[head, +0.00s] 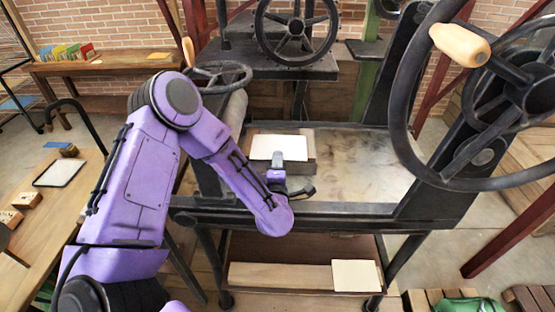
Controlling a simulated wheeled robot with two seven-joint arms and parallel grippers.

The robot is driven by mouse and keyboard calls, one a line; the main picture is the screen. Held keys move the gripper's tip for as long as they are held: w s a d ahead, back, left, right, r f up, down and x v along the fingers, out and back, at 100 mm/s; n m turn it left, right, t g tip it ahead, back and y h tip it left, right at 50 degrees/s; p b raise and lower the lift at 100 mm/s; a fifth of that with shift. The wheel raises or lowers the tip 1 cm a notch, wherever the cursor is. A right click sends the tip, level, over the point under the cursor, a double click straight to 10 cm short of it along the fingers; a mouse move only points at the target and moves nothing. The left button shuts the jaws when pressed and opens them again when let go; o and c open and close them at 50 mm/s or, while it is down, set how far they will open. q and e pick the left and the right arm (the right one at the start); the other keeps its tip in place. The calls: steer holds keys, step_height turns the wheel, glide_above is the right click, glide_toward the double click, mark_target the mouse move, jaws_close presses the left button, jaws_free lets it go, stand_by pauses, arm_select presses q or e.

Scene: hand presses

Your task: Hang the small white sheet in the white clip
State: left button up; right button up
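A white sheet (279,147) lies flat on a brown block or board on the press bed. My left gripper (277,157) is at the front edge of this sheet, its small grey tip pointing away from me. Whether it touches the sheet, and whether its fingers are open or shut, cannot be told. Another pale sheet (357,275) lies on the low shelf under the press. I cannot make out a white clip. My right gripper is not in view.
The press bed (360,168) is bare right of the block. A large handwheel (468,100) with a wooden handle stands at the right. A wooden table (75,200) at the left holds a dark-edged white panel (60,173). A green item (465,304) sits at the bottom right.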

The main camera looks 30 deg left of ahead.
arm_select(q)
steer(key=shift+w+f, duration=0.1)
jaws_close()
step_height(320, 180, up, 3)
steer(key=shift+r+p, duration=0.1)
steer(key=shift+p, duration=1)
steer(key=shift+s+d, duration=0.15)
steer(key=shift+s, duration=0.05)
